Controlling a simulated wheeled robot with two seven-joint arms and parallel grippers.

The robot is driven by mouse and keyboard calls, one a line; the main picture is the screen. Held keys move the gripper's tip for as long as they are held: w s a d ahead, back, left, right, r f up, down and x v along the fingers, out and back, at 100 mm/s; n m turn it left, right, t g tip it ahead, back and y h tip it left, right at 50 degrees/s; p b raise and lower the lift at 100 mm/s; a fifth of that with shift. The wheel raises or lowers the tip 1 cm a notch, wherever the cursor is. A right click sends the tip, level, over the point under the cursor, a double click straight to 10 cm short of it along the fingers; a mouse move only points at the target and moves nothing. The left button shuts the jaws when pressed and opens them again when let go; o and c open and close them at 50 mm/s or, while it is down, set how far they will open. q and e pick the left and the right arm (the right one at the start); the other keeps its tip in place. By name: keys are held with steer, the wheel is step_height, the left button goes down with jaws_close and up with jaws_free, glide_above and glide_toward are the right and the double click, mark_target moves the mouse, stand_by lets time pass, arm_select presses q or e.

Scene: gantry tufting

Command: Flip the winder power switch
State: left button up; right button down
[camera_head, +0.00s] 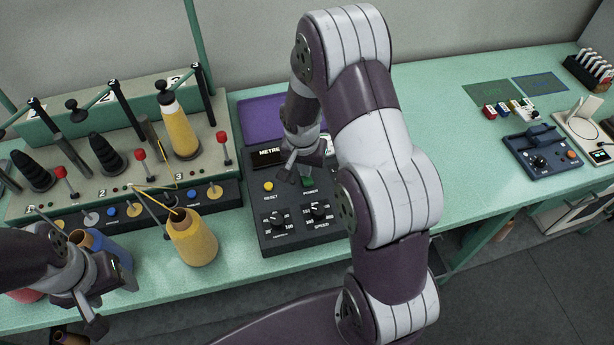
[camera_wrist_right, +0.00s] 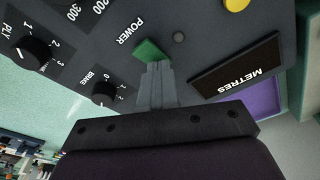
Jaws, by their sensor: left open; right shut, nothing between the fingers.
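The winder's dark control panel (camera_head: 262,238) stands in the middle of the bench, with a green power switch (camera_head: 309,182) beside the METRES display (camera_head: 268,157). In the right wrist view the green switch (camera_wrist_right: 150,50) sits under the POWER label. My right gripper (camera_head: 289,172) is shut and empty, its fingertips (camera_wrist_right: 156,68) right at the edge of the green switch; I cannot tell whether they touch. Whether the switch is on or off is not clear. My left gripper (camera_head: 112,304) is open at the lower left, near a blue cone (camera_head: 100,245).
A yellow yarn cone (camera_head: 192,240) stands left of the panel. Behind it is the winder rack (camera_head: 130,190) with black posts and another yellow cone (camera_head: 180,132). A blue device (camera_head: 541,152) sits at the far right. The bench between is mostly clear.

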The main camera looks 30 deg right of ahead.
step_height(320, 180, up, 7)
steer(key=p, duration=0.5)
steer(key=shift+f, duration=0.1)
steer(key=shift+s+a+f+n, duration=0.1)
steer(key=shift+s+n, duration=0.25)
steer(key=shift+n, duration=0.45)
steer(key=s+a+r+n+b, duration=0.1)
steer(key=s+a+r+n, duration=0.2)
steer(key=s, duration=0.3)
steer(key=s+a+r+n+y+b, duration=0.1)
steer(key=s+a+r+n, duration=0.3)
steer(key=s, duration=0.3)
steer(key=shift+a, duration=0.45)
steer(key=shift+f, duration=0.1)
